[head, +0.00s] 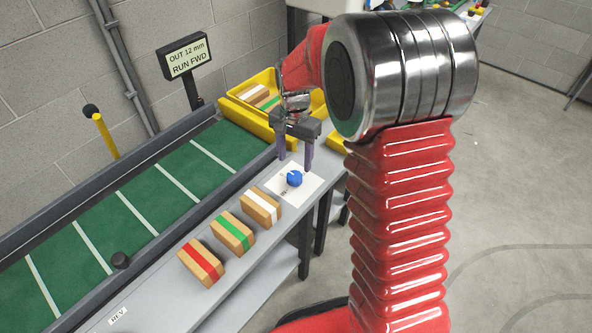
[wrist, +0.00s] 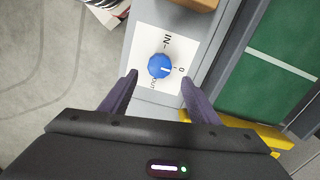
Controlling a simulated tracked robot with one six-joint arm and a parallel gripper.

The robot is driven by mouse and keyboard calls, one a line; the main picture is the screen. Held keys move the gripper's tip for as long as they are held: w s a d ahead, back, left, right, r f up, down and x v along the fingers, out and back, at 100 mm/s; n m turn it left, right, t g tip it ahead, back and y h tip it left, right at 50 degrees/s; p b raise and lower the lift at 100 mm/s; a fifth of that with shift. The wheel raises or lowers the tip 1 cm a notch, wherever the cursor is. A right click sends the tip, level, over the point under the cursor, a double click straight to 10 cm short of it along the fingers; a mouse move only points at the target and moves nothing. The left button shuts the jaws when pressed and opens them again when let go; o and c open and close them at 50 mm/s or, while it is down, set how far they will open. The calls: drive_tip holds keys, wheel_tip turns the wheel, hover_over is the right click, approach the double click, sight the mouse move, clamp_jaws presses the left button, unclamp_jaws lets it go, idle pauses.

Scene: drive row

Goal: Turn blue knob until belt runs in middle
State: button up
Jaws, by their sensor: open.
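The blue knob (head: 294,178) sits on a white marked plate (head: 275,182) on the grey bench beside the belt. In the wrist view the blue knob (wrist: 159,66) has a white pointer line toward the "0" mark on the plate (wrist: 150,40). My gripper (head: 295,163) is open above the knob; in the wrist view its purple fingers (wrist: 158,82) lie to either side and short of it, apart from it. A display (head: 187,56) reads "OUT 12 mm RUN FWD".
Wooden blocks with red (head: 201,262), green (head: 234,233) and white (head: 261,209) bands stand on the bench near the knob. A yellow bin (head: 238,92) with blocks is behind my gripper.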

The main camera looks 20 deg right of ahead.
sight(295, 174)
wheel_tip(295, 174, down, 6)
idle(0.4)
drive_tip(key=shift+c, duration=0.5)
drive_tip(key=c, duration=1)
